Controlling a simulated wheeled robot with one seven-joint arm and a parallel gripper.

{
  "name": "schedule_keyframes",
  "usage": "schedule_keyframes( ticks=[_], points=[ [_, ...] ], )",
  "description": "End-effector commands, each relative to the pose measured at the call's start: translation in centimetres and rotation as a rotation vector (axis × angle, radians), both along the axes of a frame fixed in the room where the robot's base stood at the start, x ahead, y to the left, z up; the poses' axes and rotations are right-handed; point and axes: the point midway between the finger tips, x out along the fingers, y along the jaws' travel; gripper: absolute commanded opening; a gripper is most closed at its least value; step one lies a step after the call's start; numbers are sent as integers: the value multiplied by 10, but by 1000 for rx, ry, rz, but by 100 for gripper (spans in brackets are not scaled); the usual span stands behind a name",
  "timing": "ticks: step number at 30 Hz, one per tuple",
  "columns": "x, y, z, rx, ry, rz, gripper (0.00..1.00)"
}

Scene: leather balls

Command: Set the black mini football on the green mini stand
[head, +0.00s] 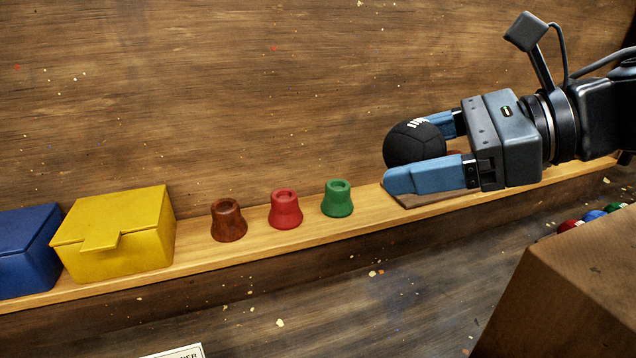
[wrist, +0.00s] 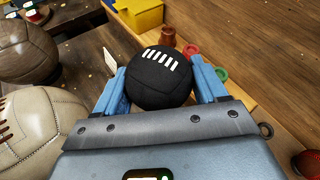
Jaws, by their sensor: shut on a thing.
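The black mini football (head: 414,146), with white lace marks, is between the blue fingers of my gripper (head: 425,152). My gripper is shut on it and holds it above the right part of the wooden ledge. The ball also shows in the wrist view (wrist: 158,78), between both fingers (wrist: 160,88). The green mini stand (head: 337,199) is upright and empty on the ledge, to the left of my gripper. In the wrist view the green stand (wrist: 222,74) shows partly, beyond the right finger.
A red stand (head: 285,209) and a brown stand (head: 228,220) stand left of the green one. A yellow box (head: 118,236) and a blue box (head: 25,252) are farther left. A brown ball (wrist: 26,48) and a pale ball (wrist: 35,130) lie at the left in the wrist view.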

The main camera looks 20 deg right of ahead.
Motion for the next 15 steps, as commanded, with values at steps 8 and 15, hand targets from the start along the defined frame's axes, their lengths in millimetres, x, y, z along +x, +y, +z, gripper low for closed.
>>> schedule_keyframes(
  ticks=[8,15],
  points=[
    [64,1,4,-1,-1,1,38],
    [123,1,3,-1,-1,1,38]
  ],
)
